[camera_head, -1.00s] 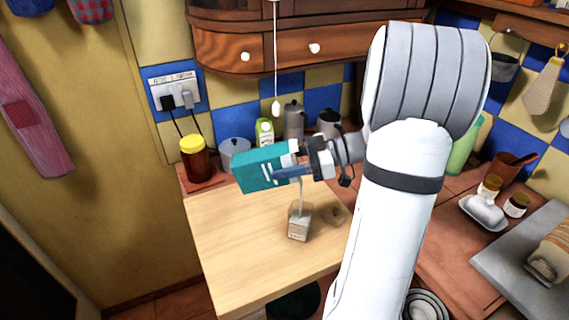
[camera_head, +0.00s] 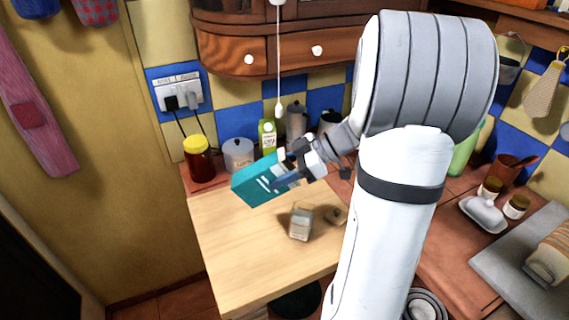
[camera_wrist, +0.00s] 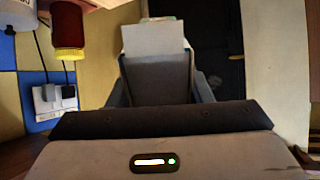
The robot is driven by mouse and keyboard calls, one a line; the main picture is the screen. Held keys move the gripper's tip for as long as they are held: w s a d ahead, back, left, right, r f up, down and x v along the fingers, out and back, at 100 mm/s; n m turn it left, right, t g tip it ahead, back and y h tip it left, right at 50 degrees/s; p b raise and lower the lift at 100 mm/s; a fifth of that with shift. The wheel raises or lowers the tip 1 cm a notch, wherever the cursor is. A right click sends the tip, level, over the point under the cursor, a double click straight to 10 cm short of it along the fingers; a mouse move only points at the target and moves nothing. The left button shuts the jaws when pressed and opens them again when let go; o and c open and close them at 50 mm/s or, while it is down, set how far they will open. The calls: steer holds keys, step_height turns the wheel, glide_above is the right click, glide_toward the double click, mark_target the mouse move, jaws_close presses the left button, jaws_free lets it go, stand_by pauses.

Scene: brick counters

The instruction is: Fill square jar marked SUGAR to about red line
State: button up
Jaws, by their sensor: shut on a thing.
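A teal carton (camera_head: 258,181) with white marks is held by my gripper (camera_head: 285,176), which is shut on it above the wooden worktop. The carton is tilted, its left end lower than its right end. No stream falls from it. The square glass jar (camera_head: 301,223) stands upright and open on the worktop, below and right of the carton. Pale contents show in its lower part; its lettering and red line are too small to make out. The wrist view shows my gripper (camera_wrist: 158,80), with the carton's details unclear.
A yellow-lidded brown jar (camera_head: 199,160), a grey canister (camera_head: 238,156) and a green carton (camera_head: 267,136) stand behind the worktop (camera_head: 235,240). A pull cord (camera_head: 279,60) hangs above. The worktop's front left is clear.

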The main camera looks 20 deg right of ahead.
mark_target(280, 158)
steer(key=shift+w+f+h, duration=0.1)
steer(key=shift+h, duration=0.2)
steer(key=b, duration=0.4)
steer(key=shift+w+f+h, duration=0.15)
steer(key=shift+w+h, duration=0.05)
steer(key=shift+h, duration=0.1)
steer(key=r+b, duration=0.1)
steer(key=b, duration=0.3)
steer(key=shift+a+r+g+h, duration=0.1)
steer(key=shift+r+g+h, duration=0.05)
steer(key=shift+g+h, duration=0.2)
steer(key=shift+s+a+r+h+b, duration=0.15)
steer(key=shift+r+h+b, duration=0.2)
steer(key=shift+r, duration=0.25)
steer(key=shift+r+h+p, duration=0.3)
steer(key=shift+r+p, duration=0.05)
steer(key=shift+p, duration=0.55)
steer(key=shift+r+g+h+p, duration=0.15)
steer(key=shift+g+h+p, duration=0.45)
steer(key=shift+p, duration=0.5)
steer(key=g+h+p, duration=0.1)
steer(key=h+p, duration=0.3)
steer(key=shift+r+p, duration=0.2)
steer(key=shift+p, duration=0.15)
steer(key=shift+d+f+g+h+p, duration=0.15)
steer(key=shift+g+h, duration=0.1)
steer(key=shift+h, duration=0.35)
steer(key=shift+d+f+g+h+p, duration=0.1)
steer(key=shift+g+h+p, duration=0.1)
steer(key=shift+h, duration=0.4)
